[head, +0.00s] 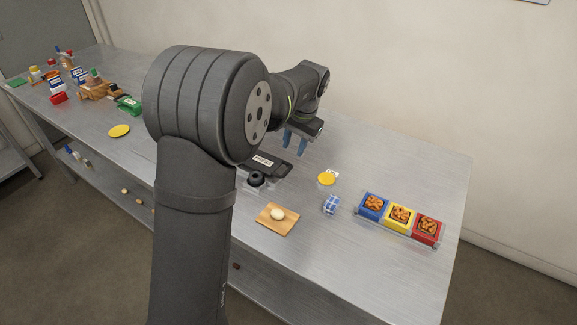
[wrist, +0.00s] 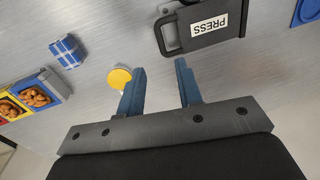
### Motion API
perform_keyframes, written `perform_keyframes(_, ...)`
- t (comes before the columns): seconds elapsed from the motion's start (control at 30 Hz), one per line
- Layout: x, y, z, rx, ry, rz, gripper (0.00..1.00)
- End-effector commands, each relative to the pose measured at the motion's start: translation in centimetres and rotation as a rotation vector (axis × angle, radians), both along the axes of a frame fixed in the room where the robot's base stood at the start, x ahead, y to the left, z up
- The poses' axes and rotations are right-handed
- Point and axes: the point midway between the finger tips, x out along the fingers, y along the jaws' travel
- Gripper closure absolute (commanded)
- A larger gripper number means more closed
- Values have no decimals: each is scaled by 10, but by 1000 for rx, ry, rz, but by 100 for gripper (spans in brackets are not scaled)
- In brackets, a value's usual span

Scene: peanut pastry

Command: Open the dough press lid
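The dough press (head: 268,163) is a dark device on the metal table, partly hidden behind my arm in the head view. In the wrist view the dough press (wrist: 205,22) shows at the top right, with a white "PRESS" label and a dark loop handle (wrist: 168,36) on its left side. Whether its lid is fully down I cannot tell. My gripper (head: 295,146) is above the table behind the press, fingers pointing down. In the wrist view my gripper (wrist: 160,75) has its two blue fingers spread apart with nothing between them, apart from the handle.
A dough ball (head: 278,213) lies on a wooden board (head: 268,225). A yellow disc (head: 327,179), a blue checked block (head: 331,205) and a tray of blue, yellow and red boxes (head: 400,217) stand to the right. Several items crowd the table's far left.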

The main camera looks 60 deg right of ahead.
Motion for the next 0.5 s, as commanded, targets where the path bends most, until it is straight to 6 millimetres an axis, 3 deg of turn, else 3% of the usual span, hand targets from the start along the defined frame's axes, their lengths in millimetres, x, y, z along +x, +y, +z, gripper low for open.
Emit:
perform_keyframes(0.2, 10, 1, -48, 3, 1, 3, 68)
perform_keyframes(0.5, 17, 0, -87, 0, 1, 2, 68)
